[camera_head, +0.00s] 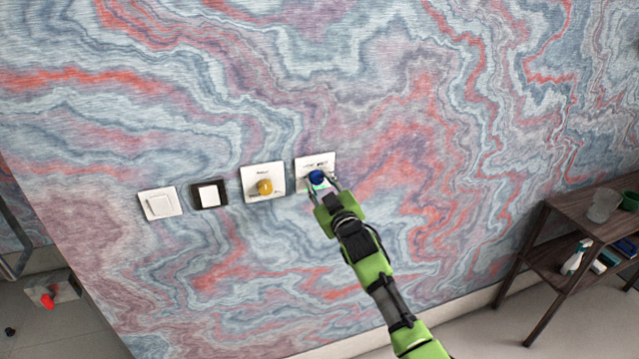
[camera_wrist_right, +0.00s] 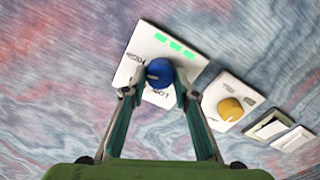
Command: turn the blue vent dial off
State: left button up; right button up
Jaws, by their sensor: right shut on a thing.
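The blue vent dial (camera_head: 317,177) sits on a white wall plate (camera_head: 315,160), the rightmost of the row in the head view. My right gripper (camera_head: 322,186) is at the dial, with its fingers shut on it from both sides. In the right wrist view the blue dial (camera_wrist_right: 159,73) lies between the fingertips of my right gripper (camera_wrist_right: 154,90). Its white plate (camera_wrist_right: 148,45) shows several green lit bars and some small lettering, partly covered by the dial. Which setting the dial points to cannot be read. My left gripper is not in view.
Left of the blue dial's plate are a yellow dial (camera_head: 265,187) on a white plate, a dark-framed switch (camera_head: 208,194) and a white switch (camera_head: 160,204). A brown shelf (camera_head: 577,222) with bottles and a glass stands at the right. The wall between is clear.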

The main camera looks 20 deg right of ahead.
jog(key=n, duration=0.4)
jog(key=shift+n, duration=0.4)
jog(key=n, duration=0.3)
jog(key=shift+n+b, duration=0.3)
jog(key=shift+b, duration=0.1)
jog(key=n, duration=0.4)
jog(key=shift+a+f, duration=0.1)
jog(key=n, duration=0.4)
jog(key=shift+p, duration=0.3)
jog(key=n, duration=0.3)
jog(key=shift+f+n+p, duration=0.1)
jog(key=shift+n+p, duration=0.3)
jog(key=n+p, duration=0.1)
jog(key=n, duration=0.3)
jog(key=shift+n, duration=0.3)
jog(key=n+p, duration=0.2)
jog(key=n, duration=0.3)
jog(key=shift+d+f+n+p, duration=0.15)
jog(key=shift+n+p, duration=0.65)
jog(key=shift+n, duration=0.8)
